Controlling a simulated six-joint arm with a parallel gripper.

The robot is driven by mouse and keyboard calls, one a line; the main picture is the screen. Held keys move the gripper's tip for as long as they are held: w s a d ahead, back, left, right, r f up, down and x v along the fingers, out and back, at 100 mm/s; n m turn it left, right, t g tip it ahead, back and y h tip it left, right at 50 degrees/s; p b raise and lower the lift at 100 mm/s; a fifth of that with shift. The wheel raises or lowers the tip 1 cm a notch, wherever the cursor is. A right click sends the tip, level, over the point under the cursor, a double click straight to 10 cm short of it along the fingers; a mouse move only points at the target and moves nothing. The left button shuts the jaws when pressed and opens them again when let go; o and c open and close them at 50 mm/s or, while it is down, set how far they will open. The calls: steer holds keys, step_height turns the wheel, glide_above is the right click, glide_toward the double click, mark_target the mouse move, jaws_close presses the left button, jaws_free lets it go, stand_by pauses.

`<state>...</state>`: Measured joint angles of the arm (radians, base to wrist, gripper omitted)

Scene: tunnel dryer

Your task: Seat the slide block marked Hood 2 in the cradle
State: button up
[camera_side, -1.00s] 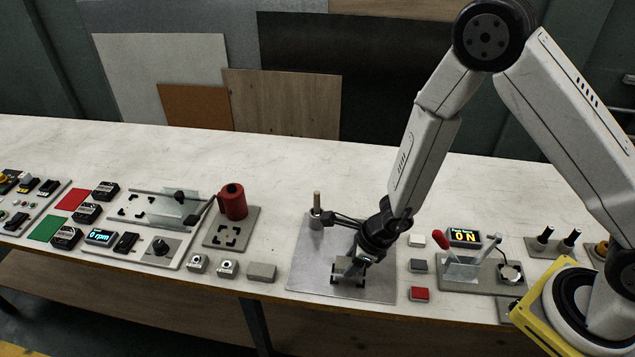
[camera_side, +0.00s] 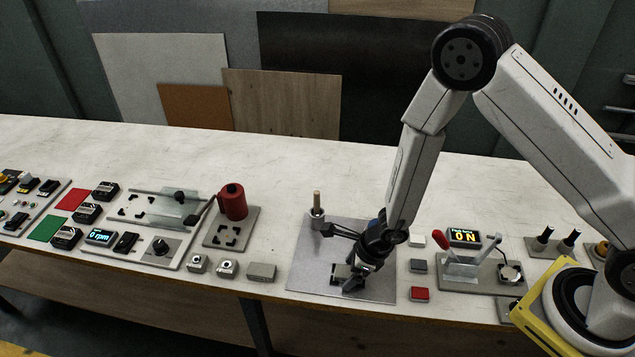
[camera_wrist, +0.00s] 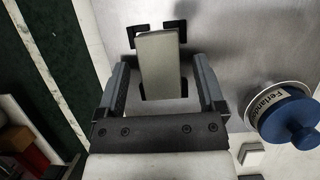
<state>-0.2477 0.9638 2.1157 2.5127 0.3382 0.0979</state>
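A pale grey block (camera_wrist: 160,65) stands between the fingers of my gripper (camera_wrist: 161,62) in the wrist view. A narrow gap shows on each side of it, so the fingers look open around it. No Hood 2 marking is readable. Black corner brackets of the cradle (camera_wrist: 181,26) show around the block, which covers the middle. In the side view my gripper (camera_side: 353,284) is low over the cradle on the grey plate (camera_side: 310,277), and it partly hides the block. Whether the block sits fully down is unclear.
A blue-knobbed, labelled piece (camera_wrist: 290,120) stands close right of the fingers in the wrist view. A wooden-handled post (camera_side: 317,212) stands at the plate's back left. A plain grey block (camera_side: 261,272) lies left of the plate. A red block (camera_side: 419,295) lies right of it.

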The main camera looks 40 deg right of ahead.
steer(key=shift+r, duration=0.1)
stand_by(0.3)
steer(key=v, duration=1.2)
stand_by(0.4)
steer(key=shift+r, duration=0.1)
stand_by(0.6)
steer(key=s+d+r+n+h, duration=0.1)
steer(key=d+r+n, duration=0.3)
steer(key=n, duration=0.9)
steer(key=s+d+r+n+h, duration=0.2)
steer(key=s+d+r+n, duration=0.2)
steer(key=n, duration=1)
step_height(320, 180, up, 3)
steer(key=shift+d+f+g, duration=0.2)
steer(key=shift+d+g, duration=0.1)
steer(key=shift+d, duration=0.45)
